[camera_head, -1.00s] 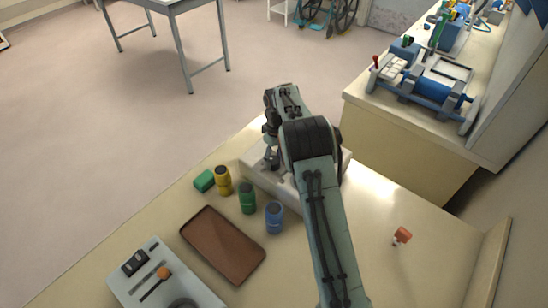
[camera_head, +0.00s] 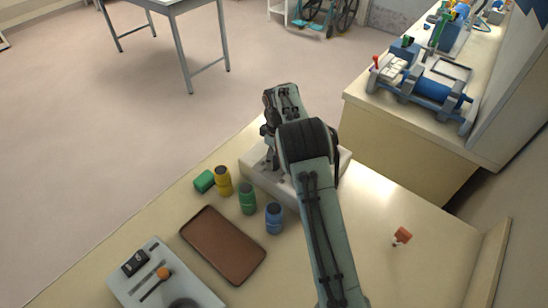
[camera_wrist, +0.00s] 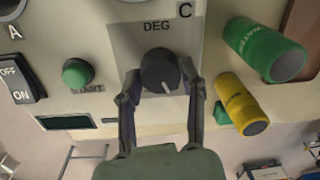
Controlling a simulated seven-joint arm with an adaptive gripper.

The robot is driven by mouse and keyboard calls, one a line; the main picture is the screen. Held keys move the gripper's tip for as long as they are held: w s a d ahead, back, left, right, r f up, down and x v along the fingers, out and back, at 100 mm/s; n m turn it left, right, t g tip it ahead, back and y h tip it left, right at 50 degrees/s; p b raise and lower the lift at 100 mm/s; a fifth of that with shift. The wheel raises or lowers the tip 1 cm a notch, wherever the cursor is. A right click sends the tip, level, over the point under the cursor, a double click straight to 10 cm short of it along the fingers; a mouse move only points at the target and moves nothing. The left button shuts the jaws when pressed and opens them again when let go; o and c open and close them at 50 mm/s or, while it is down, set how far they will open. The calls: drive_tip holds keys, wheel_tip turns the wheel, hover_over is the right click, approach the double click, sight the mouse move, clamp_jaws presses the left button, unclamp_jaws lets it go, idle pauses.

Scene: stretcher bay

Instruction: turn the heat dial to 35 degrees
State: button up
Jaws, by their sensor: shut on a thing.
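The black heat dial (camera_wrist: 160,70) sits on a grey plate under the printed letters DEG, beside the mark C, in the wrist view. A short white line on the dial points down and slightly right in that view. My gripper (camera_wrist: 161,72) has one finger on each side of the dial and is shut on it. No degree scale can be read. In the head view my gripper (camera_head: 270,158) reaches down at the pale control box (camera_head: 257,184), and my arm hides the dial.
A green button (camera_wrist: 76,73) marked START and an ON/OFF rocker switch (camera_wrist: 12,80) are left of the dial. Yellow (camera_head: 223,181), green (camera_head: 247,198) and blue (camera_head: 274,218) bottles stand close to the box. A brown tray (camera_head: 222,245) lies nearer.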

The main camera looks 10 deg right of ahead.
sight(275, 159)
drive_tip(key=o, duration=1.2)
drive_tip(key=shift+f, duration=0.2)
drive_tip(key=shift+c, duration=0.2)
drive_tip(key=shift+r, duration=0.1)
wheel_tip(275, 159, up, 12)
drive_tip(key=shift+w+d, duration=0.2)
